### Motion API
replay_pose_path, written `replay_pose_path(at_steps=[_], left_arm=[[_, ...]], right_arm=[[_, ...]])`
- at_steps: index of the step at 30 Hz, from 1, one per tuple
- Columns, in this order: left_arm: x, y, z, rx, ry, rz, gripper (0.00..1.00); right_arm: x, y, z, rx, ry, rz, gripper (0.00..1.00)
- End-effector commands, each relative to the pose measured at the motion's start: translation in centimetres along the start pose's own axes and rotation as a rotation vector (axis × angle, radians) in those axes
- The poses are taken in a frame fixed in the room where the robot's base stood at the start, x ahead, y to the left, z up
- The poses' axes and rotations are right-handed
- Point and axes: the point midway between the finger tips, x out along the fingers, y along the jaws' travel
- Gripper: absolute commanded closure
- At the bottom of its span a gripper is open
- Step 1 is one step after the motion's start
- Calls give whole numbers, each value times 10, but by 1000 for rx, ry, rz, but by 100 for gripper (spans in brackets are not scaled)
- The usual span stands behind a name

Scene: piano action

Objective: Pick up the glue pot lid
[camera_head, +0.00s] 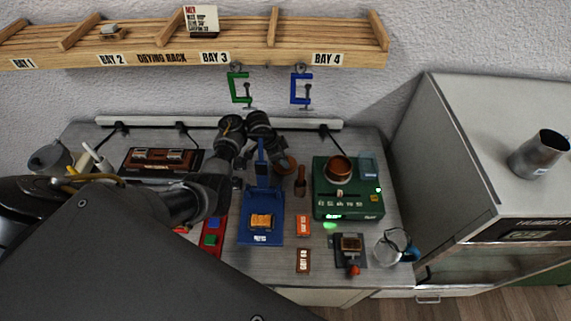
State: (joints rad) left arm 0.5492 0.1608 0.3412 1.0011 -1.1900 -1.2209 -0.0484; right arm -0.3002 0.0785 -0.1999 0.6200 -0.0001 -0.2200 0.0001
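The glue pot looks like the round copper vessel (338,170) on the green heater unit (347,207); its top shows as a brown disc inside a copper rim. A small round brown piece (289,165) at the fingers of my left gripper (279,160) may be the lid; it is too small to be sure. My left arm reaches in from the left and bends down over the back of the bench, left of the pot. The fingers are small and partly hidden, so I cannot tell if they grip the piece. My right gripper is not in view.
A blue stand (262,222) is in front of the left gripper, with a brown-handled brush (300,183) beside it. A glass jug (390,247) stands front right. A wooden drying rack (160,45) with hanging green (239,88) and blue clamps (301,88) is above. A grey cabinet (470,150) bounds the right.

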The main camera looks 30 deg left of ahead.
Motion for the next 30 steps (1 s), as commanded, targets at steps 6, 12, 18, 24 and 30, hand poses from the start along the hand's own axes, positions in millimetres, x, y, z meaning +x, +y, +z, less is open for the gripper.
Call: replay_pose_path(at_steps=[6, 12, 18, 24, 30], left_arm=[[0, 0, 0, 0, 0, 1, 95], [0, 1, 0, 0, -1, 1, 100], [-2, 0, 0, 0, -1, 1, 100], [-15, 0, -7, 1, 2, -1, 100], [-12, 0, 4, -3, 164, -1, 100]], right_arm=[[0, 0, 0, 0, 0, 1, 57], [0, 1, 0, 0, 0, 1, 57], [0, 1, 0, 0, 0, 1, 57], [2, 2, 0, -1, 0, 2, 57], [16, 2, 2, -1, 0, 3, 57]])
